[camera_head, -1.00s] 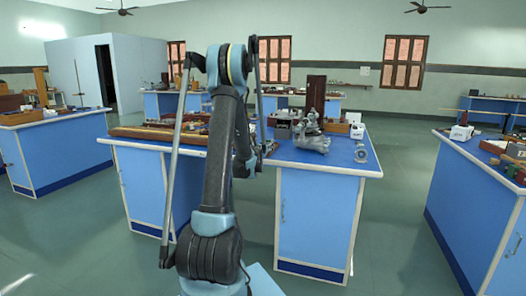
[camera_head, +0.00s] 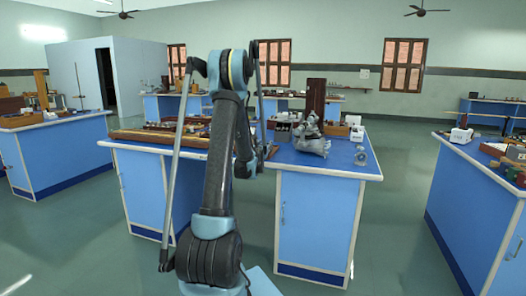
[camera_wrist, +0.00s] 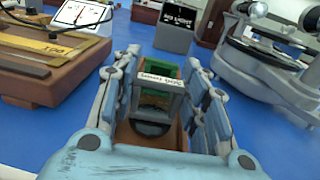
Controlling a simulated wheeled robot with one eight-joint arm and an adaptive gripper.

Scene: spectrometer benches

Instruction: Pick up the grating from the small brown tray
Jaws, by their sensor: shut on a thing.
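In the wrist view the grating (camera_wrist: 160,80), a small upright piece with a pale label strip and a green frame, stands between the two fingers of my gripper (camera_wrist: 160,88). The fingers are shut on it from the left and right. The small brown tray (camera_wrist: 128,138) shows below and around its foot, partly hidden by the grating and fingers. I cannot tell whether the grating touches the tray. In the head view my arm hides the grating and tray.
A grey metal spectrometer (camera_wrist: 262,75) stands close on the right.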

